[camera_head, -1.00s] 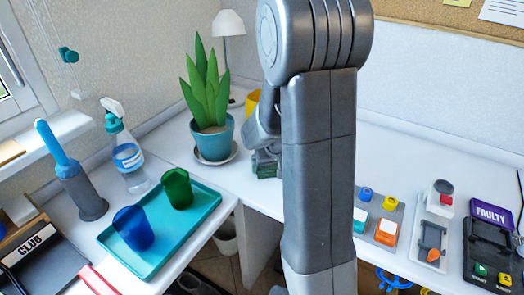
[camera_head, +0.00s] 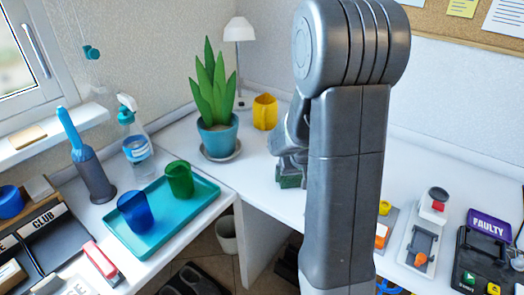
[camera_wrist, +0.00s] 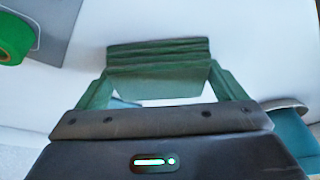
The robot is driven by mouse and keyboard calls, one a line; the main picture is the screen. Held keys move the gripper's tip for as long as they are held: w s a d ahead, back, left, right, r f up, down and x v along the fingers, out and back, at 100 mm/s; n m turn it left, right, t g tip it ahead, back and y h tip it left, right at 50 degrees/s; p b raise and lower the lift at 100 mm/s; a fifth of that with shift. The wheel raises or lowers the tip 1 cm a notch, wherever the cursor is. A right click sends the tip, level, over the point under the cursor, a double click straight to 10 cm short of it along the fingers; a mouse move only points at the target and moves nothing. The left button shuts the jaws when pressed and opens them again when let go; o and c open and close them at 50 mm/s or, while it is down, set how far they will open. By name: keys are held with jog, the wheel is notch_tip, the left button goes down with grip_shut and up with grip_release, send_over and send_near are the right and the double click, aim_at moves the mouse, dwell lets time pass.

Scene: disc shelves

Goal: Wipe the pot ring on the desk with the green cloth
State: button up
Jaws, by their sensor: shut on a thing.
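My gripper (camera_head: 289,160) is low over the desk (camera_head: 262,190), to the right of the potted plant, partly hidden behind my arm. It is shut on the green cloth (camera_head: 291,182), which is at or close to the desk surface; contact is hard to tell. In the wrist view the folded green cloth (camera_wrist: 158,52) spans the space beyond my gripper (camera_wrist: 160,85), against the white desktop. I cannot make out the pot ring in either view; my arm and gripper hide part of the desk.
The plant in its teal pot (camera_head: 218,140) stands on a saucer (camera_head: 236,154) left of my gripper. A yellow mug (camera_head: 265,112) and white lamp (camera_head: 239,30) are behind. A teal tray (camera_head: 208,203) with cups is left. Button devices (camera_head: 421,245) are right.

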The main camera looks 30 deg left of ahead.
jog(key=shift+d+r+p, duration=0.15)
jog(key=shift+r+p, duration=0.2)
jog(key=shift+r, duration=0.3)
jog(key=shift+d+r+p, duration=0.15)
jog(key=shift+r+p, duration=0.15)
jog(key=shift+r, duration=0.3)
jog(key=shift+a+r+p, duration=0.1)
jog(key=shift+r+p, duration=2.05)
jog(key=shift+r, duration=0.7)
